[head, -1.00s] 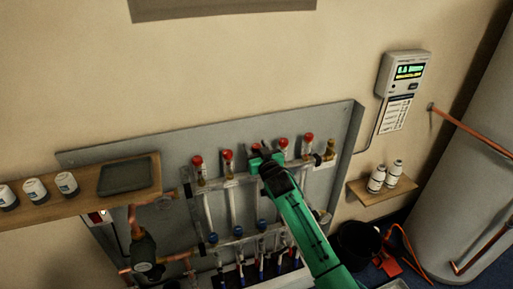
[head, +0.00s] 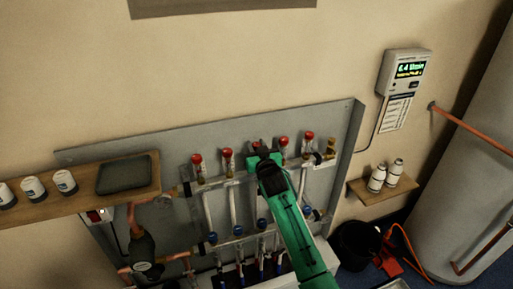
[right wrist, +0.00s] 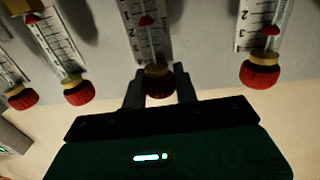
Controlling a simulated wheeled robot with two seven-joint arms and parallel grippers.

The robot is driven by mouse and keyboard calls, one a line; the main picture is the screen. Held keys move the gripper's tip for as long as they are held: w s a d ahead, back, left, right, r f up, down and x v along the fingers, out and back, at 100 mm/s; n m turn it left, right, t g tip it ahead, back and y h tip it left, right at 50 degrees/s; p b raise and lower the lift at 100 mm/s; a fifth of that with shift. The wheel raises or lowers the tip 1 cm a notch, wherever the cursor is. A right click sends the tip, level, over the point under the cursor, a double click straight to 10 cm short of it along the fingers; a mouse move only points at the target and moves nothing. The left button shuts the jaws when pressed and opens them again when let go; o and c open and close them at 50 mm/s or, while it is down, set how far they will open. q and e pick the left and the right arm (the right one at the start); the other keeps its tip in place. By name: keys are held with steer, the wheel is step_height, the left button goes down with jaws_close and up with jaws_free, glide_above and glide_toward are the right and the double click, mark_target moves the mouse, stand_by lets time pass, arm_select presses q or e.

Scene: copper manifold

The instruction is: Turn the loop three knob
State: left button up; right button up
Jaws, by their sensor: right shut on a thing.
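The manifold has a row of red-capped flow gauges. The loop three knob (right wrist: 160,82), third from the left in the head view, is red with a brass collar below a clear scaled tube (right wrist: 147,30). Its top just shows in the head view (head: 257,145) behind my right gripper. My right gripper (right wrist: 160,88) has one dark finger on each side of this knob and is shut on it; it also shows in the head view (head: 260,153). A red float shows inside the tube. My left gripper is not in view.
Neighbouring red knobs (head: 227,152) (head: 283,141) stand close on both sides. Blue caps (head: 263,224) sit on the lower bar. A wall display (head: 410,69) is lit at the upper right. A wooden shelf (head: 85,200) juts out at the left.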

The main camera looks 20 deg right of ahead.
steer(key=o, duration=0.9)
steer(key=shift+o, duration=0.2)
steer(key=shift+s, duration=0.15)
steer(key=shift+s+f, duration=0.1)
steer(key=shift+s, duration=0.2)
steer(key=s+b, duration=0.2)
steer(key=s, duration=1.1)
steer(key=shift+a+b, duration=0.25)
steer(key=shift+b, duration=0.05)
